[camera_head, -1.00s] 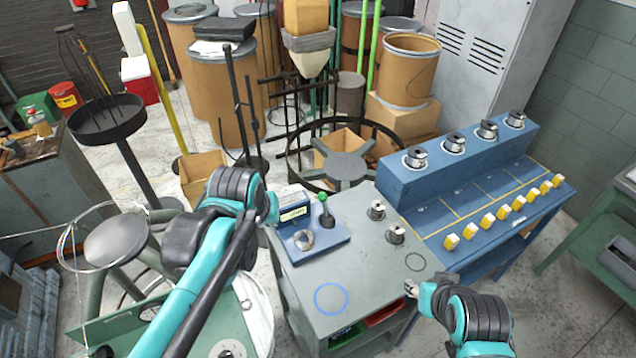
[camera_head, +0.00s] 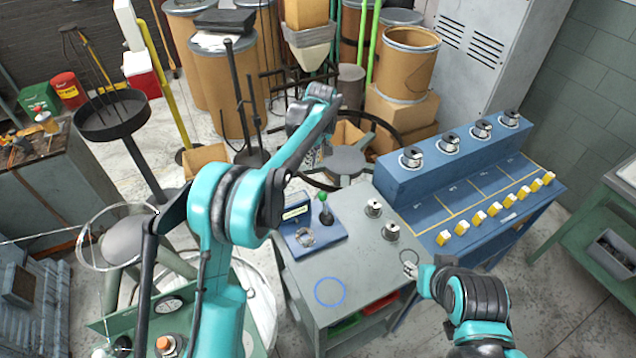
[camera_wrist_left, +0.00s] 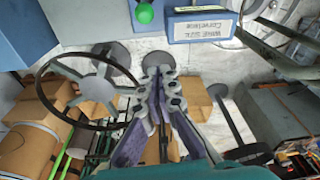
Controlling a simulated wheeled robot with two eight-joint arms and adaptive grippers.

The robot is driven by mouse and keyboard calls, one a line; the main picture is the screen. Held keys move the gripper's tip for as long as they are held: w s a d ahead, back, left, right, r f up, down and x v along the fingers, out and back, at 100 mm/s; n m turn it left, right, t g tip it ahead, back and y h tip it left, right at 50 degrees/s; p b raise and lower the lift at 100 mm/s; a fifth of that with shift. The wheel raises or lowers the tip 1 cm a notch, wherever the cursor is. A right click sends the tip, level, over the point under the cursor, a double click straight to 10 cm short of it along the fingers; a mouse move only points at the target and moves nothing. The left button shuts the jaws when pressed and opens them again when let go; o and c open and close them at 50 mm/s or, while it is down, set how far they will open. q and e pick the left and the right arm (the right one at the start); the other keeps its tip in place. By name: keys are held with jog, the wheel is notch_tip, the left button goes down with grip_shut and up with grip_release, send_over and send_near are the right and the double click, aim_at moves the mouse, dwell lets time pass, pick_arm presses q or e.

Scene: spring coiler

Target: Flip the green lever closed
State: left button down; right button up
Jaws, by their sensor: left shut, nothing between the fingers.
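The green lever knob (camera_head: 322,196) tops a short dark stem on a blue plate (camera_head: 338,236) at the back of the grey bench. The lever looks roughly upright. The knob also shows at the top of the left wrist view (camera_wrist_left: 145,13). My left gripper (camera_head: 312,158) is behind the lever in the head view, apart from it. In the left wrist view its fingers (camera_wrist_left: 158,76) are shut and empty, pointing toward the bench edge below the knob. My right gripper (camera_head: 409,266) is low over the bench's right side; its jaws are too small to read.
A blue box labelled wire size (camera_wrist_left: 200,25) stands beside the lever. A metal coil (camera_head: 305,237) lies on the blue plate. A black wheel-like stand (camera_head: 345,162) is behind the bench.

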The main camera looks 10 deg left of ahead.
aim_at(323, 201)
pick_arm(q)
jog(key=shift+w+d+f+n, duration=0.3)
jog(key=shift+w+f, duration=0.35)
jog(key=shift+f, duration=0.15)
notch_tip(323, 201, down, 9)
jog(key=s+d+b, duration=0.1)
jog(key=s, duration=0.1)
jog(key=shift+d, duration=0.25)
jog(key=shift+f, duration=0.1)
jog(key=shift+s+d+b, duration=0.1)
jog(key=shift+b, duration=0.2)
